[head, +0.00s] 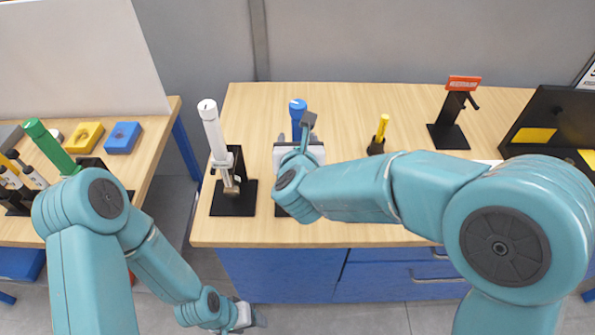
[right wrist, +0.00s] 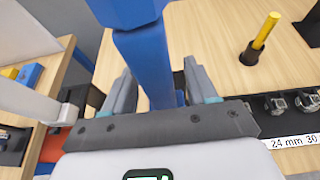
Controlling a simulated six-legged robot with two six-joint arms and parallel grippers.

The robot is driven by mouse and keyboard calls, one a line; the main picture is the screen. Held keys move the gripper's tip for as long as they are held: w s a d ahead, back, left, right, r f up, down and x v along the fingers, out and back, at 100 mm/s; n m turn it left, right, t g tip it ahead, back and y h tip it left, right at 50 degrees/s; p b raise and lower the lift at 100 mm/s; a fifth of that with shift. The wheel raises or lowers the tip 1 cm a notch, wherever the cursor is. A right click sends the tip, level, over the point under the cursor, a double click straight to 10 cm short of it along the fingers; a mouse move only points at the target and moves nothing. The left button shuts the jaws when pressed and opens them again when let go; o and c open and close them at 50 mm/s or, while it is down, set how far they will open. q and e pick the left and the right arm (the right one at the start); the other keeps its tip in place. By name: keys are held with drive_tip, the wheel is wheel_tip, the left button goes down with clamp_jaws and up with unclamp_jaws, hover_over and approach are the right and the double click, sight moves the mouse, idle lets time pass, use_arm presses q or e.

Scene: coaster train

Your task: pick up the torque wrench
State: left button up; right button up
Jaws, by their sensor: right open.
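A blue-handled tool (head: 298,108), which I take for the torque wrench, stands upright on the wooden bench. In the right wrist view the blue handle (right wrist: 145,60) rises between the two grey fingers of my right gripper (right wrist: 158,88). The fingers stand on either side of it with the jaws open. In the head view my right gripper (head: 297,132) is beside the handle, and my wrist hides the tool's lower part. My left gripper (head: 250,317) is low at the bottom edge, away from the bench; its jaws are too unclear to judge.
A white-handled tool (head: 213,130) stands in a black holder to the left. A yellow-handled tool (head: 382,127) and a black stand with a red sign (head: 464,83) are to the right. Sockets (right wrist: 277,104) sit in a black rack. A second table (head: 150,150) is at left.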

drive_tip(key=shift+s+r, duration=0.1)
drive_tip(key=shift+s, duration=0.15)
drive_tip(key=c, duration=0.9)
drive_tip(key=shift+w, duration=0.15)
clamp_jaws()
drive_tip(key=shift+r, duration=0.1)
